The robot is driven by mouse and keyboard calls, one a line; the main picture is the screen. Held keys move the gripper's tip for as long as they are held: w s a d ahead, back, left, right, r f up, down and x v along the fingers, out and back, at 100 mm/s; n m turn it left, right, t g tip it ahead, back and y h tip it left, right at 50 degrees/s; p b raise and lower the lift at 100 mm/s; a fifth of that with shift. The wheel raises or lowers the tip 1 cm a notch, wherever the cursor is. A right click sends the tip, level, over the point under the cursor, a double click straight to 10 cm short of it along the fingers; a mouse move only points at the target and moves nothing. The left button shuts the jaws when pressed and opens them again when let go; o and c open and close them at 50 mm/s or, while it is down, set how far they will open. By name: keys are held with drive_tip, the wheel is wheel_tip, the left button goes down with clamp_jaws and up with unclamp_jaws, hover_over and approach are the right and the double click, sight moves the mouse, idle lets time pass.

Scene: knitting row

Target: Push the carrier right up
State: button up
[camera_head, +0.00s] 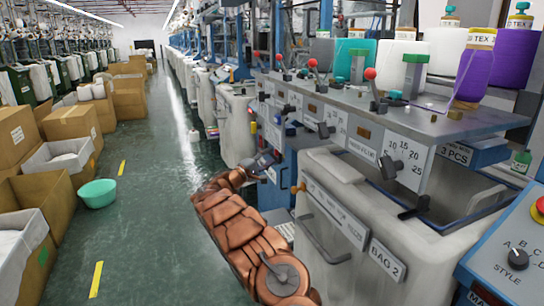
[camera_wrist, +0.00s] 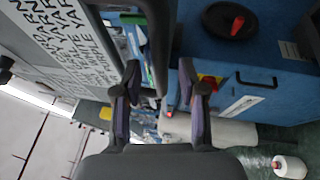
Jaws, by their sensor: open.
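I cannot pick out the carrier with certainty in either view. My gripper (camera_head: 266,160) is at the end of my copper-coloured arm, beside the front of the knitting machine row in the head view. In the wrist view my gripper (camera_wrist: 160,92) is open, with its two dark fingers apart. A dark grey bar (camera_wrist: 160,45) reaches down between the fingers in that view. I cannot tell whether it touches them. A grey panel with printed lettering (camera_wrist: 65,35) lies left of the fingers, and a blue cabinet (camera_wrist: 245,60) lies to the right.
The machine ledge (camera_head: 350,105) holds red-knobbed levers and yarn cones (camera_head: 480,65). Below it stands a pale bin (camera_head: 385,240) labelled BAG 2. A control box (camera_head: 515,250) is at the lower right. Cardboard boxes (camera_head: 70,122) and a green basin (camera_head: 98,193) line the left; the aisle (camera_head: 150,165) is clear.

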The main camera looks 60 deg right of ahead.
drive_tip(key=shift+x, duration=1.15)
clamp_jaws()
